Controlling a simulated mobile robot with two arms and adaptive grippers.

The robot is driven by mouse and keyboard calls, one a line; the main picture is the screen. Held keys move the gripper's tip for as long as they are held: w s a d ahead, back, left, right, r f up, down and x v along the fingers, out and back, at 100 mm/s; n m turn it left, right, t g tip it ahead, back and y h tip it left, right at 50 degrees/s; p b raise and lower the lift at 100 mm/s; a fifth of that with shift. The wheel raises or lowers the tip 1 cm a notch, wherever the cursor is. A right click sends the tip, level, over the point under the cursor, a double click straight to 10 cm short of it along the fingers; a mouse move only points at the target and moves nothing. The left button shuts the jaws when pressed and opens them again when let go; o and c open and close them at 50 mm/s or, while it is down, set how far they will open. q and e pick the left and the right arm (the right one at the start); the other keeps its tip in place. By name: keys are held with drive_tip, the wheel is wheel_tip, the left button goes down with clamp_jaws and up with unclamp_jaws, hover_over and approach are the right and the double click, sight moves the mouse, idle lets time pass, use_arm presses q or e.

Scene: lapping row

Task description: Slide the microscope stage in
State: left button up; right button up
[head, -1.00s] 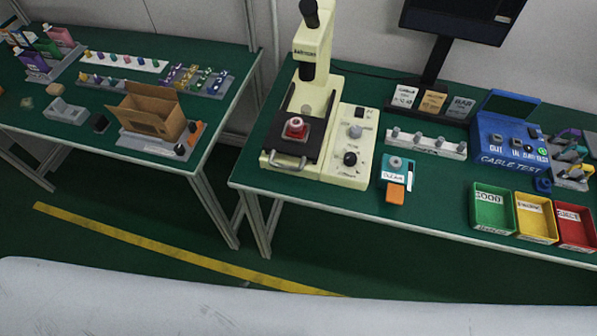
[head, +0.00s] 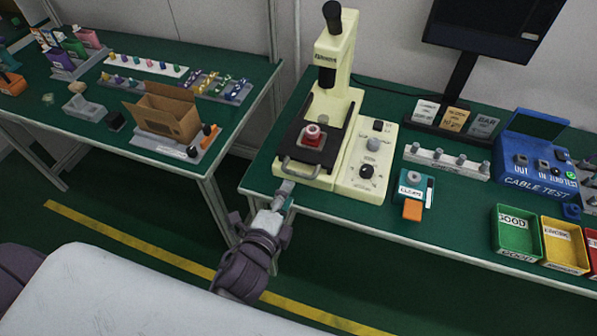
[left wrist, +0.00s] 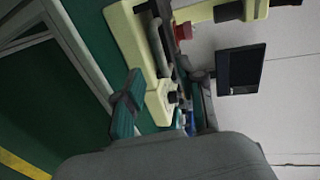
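The cream microscope (head: 334,88) stands near the left end of the right-hand bench. Its dark sliding stage (head: 325,155) sticks out toward the front and carries a red and white round part (head: 312,135). A grey bar handle (head: 300,171) is on the stage's front edge; it also shows in the left wrist view (left wrist: 160,48). My left gripper (head: 285,189) is just in front of and below the handle, at the bench edge. In the left wrist view its two fingers (left wrist: 164,101) are apart with nothing held between them. My right gripper is in no view.
A control panel with knobs (head: 370,158) sits right of the stage. A teal device with an orange end (head: 414,188) lies further right, before green (head: 517,232) and yellow bins (head: 562,246). Left of the gap, another bench holds a cardboard box (head: 170,117).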

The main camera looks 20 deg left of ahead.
sight(298, 172)
use_arm(q)
drive_tip(key=x, duration=0.8)
drive_tip(key=shift+w, duration=0.2)
clamp_jaws()
